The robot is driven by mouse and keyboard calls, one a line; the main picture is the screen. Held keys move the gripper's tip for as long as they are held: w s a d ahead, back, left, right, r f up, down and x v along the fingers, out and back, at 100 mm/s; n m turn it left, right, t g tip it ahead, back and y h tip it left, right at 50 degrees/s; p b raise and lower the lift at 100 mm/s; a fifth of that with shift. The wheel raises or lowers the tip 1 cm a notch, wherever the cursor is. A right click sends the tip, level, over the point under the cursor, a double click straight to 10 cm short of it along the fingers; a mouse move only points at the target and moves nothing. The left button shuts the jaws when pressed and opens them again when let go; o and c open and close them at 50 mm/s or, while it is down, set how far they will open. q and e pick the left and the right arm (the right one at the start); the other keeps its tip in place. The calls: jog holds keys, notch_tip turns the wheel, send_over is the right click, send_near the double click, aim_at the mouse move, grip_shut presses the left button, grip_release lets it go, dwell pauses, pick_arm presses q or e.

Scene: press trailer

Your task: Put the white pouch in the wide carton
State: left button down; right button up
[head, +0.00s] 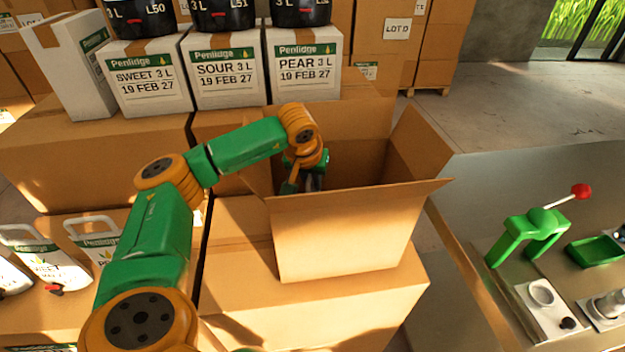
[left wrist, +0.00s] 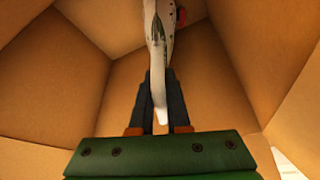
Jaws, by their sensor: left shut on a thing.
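The wide carton (head: 345,237) stands open on top of a larger brown box, its flaps spread outward. My left arm reaches over the carton's left side and my left gripper (head: 312,182) is down inside it. In the left wrist view my left gripper (left wrist: 160,110) is shut on the white pouch (left wrist: 158,25), gripping its white strip between the dark fingers. The carton's brown walls (left wrist: 50,75) surround the pouch there. The pouch is hidden behind the carton's front wall in the head view. Whether it touches the carton floor I cannot tell. My right gripper is not in view.
White Penlidge cartons (head: 232,75) stand on brown boxes behind. More white pouches (head: 48,265) with handles lie at the lower left. A metal bench (head: 500,180) at the right bears a green press (head: 530,230) with a red-knobbed lever and a green tray (head: 597,251).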

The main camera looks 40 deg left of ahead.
pick_arm(q)
jog(key=c, duration=0.9)
grip_release()
jog(key=shift+s+d, duration=0.1)
jog(key=shift+d, duration=0.05)
jog(key=shift+s+r, duration=0.1)
jog(key=shift+r, duration=0.15)
jog(key=shift+r+p, duration=0.6)
jog(key=shift+p, duration=0.05)
jog(key=b+v, duration=0.2)
jog(key=v, duration=0.9)
jog(key=shift+s+d+r+b, duration=0.1)
jog(key=shift+s+r+b, duration=0.05)
jog(key=shift+r+b, duration=0.2)
